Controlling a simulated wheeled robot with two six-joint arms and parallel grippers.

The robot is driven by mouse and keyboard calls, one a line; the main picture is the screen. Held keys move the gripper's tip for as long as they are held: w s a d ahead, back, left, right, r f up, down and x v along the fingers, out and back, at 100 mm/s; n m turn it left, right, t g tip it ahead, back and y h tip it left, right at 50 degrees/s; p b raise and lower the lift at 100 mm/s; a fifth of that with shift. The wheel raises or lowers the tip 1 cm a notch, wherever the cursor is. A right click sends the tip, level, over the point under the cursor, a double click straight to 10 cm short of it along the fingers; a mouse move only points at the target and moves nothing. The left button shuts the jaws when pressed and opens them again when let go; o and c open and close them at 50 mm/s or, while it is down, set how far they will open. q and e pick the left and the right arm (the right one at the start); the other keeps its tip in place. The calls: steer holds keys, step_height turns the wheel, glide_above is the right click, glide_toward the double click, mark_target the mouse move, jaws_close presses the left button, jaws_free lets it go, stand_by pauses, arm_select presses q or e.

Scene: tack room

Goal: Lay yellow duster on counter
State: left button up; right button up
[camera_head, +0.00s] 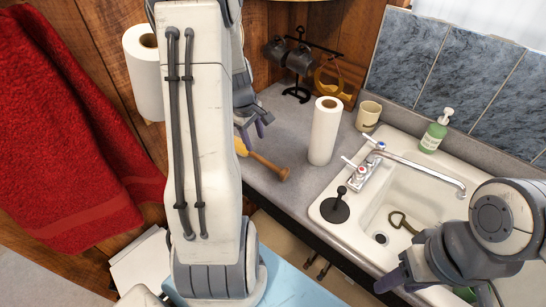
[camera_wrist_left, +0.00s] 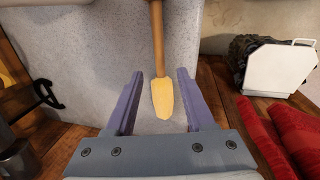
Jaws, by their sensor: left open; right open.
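The yellow duster, a wooden handle with a pale yellow head, lies on the grey counter (camera_head: 284,192). In the head view its handle (camera_head: 268,167) shows near the counter's left edge, and my left arm partly hides its head. In the left wrist view the yellow head (camera_wrist_left: 162,98) lies between the two fingers of my left gripper (camera_wrist_left: 159,73), which is open and not closed on it. My left gripper (camera_head: 252,128) also shows just behind the duster in the head view. My right gripper (camera_head: 440,290) is open and empty at the sink's front edge.
A paper towel roll (camera_head: 325,131) stands on the counter, beside a beige mug (camera_head: 368,116). A mug rack (camera_head: 297,62) stands at the back. The white sink (camera_head: 390,180) has a black plunger-like item (camera_head: 336,208) on its rim. A green soap bottle (camera_head: 434,132) stands behind. A red towel (camera_head: 70,130) hangs left.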

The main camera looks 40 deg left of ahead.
arm_select(q)
steer(key=s+d+r+m, duration=0.15)
steer(key=d+m, duration=0.25)
steer(key=d, duration=0.4)
steer(key=d+r+m+h, duration=0.1)
steer(key=d+r+m, duration=0.2)
steer(key=d, duration=0.4)
steer(key=d+r+m, duration=0.2)
steer(key=d+m, duration=0.2)
steer(key=d, duration=0.4)
steer(key=s+d+r+m+g, duration=0.1)
steer(key=s+d+m, duration=0.5)
steer(key=s+m, duration=0.1)
steer(key=s+d+r+m+g, duration=0.1)
steer(key=s+d+r+m, duration=0.1)
steer(key=s+d+m, duration=0.4)
steer(key=s+m, duration=0.1)
steer(key=s, duration=0.3)
steer(key=shift+s+d, duration=0.3)
steer(key=shift+d, duration=0.05)
